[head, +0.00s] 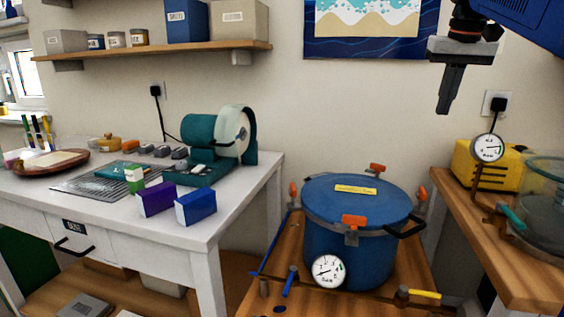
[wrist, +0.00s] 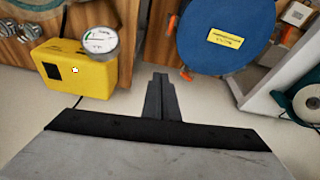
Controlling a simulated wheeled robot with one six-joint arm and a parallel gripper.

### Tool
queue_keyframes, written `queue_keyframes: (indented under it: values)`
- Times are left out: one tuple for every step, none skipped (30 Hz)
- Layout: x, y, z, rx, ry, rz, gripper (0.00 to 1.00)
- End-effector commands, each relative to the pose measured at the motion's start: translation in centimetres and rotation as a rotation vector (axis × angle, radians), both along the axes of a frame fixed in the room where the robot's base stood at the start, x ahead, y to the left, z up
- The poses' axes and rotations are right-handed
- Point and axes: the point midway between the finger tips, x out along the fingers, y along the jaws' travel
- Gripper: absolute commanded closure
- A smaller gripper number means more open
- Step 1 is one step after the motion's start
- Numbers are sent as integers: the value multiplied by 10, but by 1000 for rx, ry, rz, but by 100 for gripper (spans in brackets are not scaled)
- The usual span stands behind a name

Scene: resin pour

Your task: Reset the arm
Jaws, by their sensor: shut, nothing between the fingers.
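My gripper (head: 450,90) hangs at the upper right of the head view, fingers pointing down, in front of the wall. Its fingers are together with nothing between them. In the wrist view my gripper (wrist: 160,82) shows shut and empty over bare floor. It is apart from the blue pressure pot (head: 356,225), which stands below and left of it in the head view with its lid on and orange clamps around the rim. The pot's lid also shows at the top of the wrist view (wrist: 205,48).
A yellow pump (head: 465,165) with a gauge (head: 488,148) and a clear chamber (head: 545,190) stand on the right bench. A white table (head: 150,222) at left carries a teal grinder (head: 205,135) and small boxes. A shelf (head: 150,51) and a picture hang on the wall.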

Motion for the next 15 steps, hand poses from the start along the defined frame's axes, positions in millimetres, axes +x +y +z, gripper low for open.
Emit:
queue_keyframes:
  values:
    - [-14, 8, -11, -1, -5, 10, 100]
    - [-20, 12, -19, -1, -7, 17, 100]
    - [-29, 17, -29, -2, -12, 23, 100]
    - [-36, 21, -36, -3, -16, 28, 100]
    - [-43, 24, -45, -3, -19, 34, 100]
    - [-52, 29, -55, -4, -23, 41, 100]
    - [-59, 33, -64, -4, -27, 46, 100]
    - [-66, 36, -73, -5, -29, 51, 100]
    - [-76, 40, -85, -6, -35, 59, 100]
    - [-83, 44, -94, -7, -38, 64, 100]
    - [-91, 47, -104, -7, -41, 69, 100]
    - [-101, 51, -117, -8, -45, 77, 100]
    - [-109, 54, -127, -8, -49, 82, 100]
    - [-116, 57, -138, -8, -51, 87, 100]
    - [-127, 60, -151, -9, -56, 94, 100]
